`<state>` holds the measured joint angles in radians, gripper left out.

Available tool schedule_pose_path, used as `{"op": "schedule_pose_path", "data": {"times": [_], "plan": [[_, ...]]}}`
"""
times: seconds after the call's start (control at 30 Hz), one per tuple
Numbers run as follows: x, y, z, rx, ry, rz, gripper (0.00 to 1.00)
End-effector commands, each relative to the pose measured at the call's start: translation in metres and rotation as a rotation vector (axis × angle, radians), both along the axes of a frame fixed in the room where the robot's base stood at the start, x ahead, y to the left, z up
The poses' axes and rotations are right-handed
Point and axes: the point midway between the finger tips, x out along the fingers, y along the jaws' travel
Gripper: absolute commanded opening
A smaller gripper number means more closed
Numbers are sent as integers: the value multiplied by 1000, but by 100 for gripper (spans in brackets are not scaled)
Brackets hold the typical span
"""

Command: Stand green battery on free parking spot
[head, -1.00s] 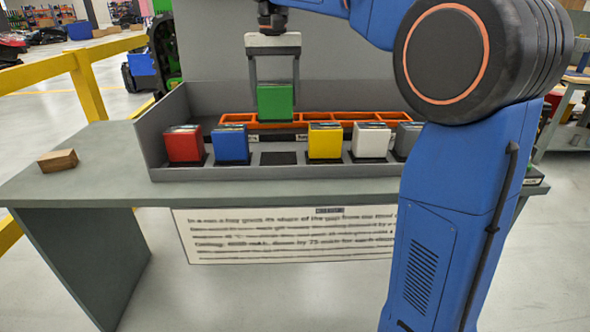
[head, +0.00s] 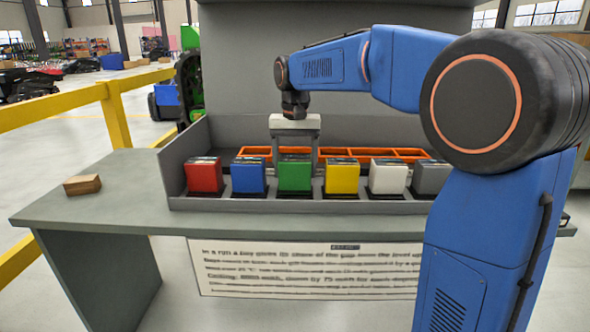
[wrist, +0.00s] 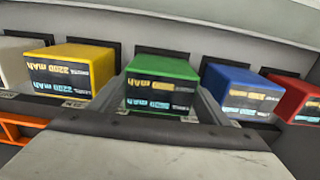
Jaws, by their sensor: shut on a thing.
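The green battery (head: 294,175) stands upright in the row, between the blue battery (head: 248,177) and the yellow battery (head: 341,176). Its foot is level with its neighbours, over the spot where a dark empty pad showed before. My gripper (head: 295,160) is above and behind it, with its fingers down on either side, shut on it. In the wrist view the green battery (wrist: 162,84) sits between the finger bars, with a dark pad behind it. Whether its base fully touches the pad is hidden.
The red battery (head: 204,176), white battery (head: 387,176) and grey battery (head: 430,178) stand in the same grey tray (head: 300,206). An orange divided rack (head: 375,154) lies behind the row. A wooden block (head: 82,185) lies on the bench's left, with bare bench around it.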

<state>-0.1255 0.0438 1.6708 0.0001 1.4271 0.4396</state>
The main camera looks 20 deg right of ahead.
Motion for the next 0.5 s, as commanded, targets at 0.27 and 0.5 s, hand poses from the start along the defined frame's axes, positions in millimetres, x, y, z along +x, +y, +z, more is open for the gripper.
{"op": "schedule_pose_path", "data": {"times": [0.27, 0.5], "plan": [[0, 0, -5, 0, -2, 0, 20], [0, 0, -8, 0, -1, 0, 82]]}}
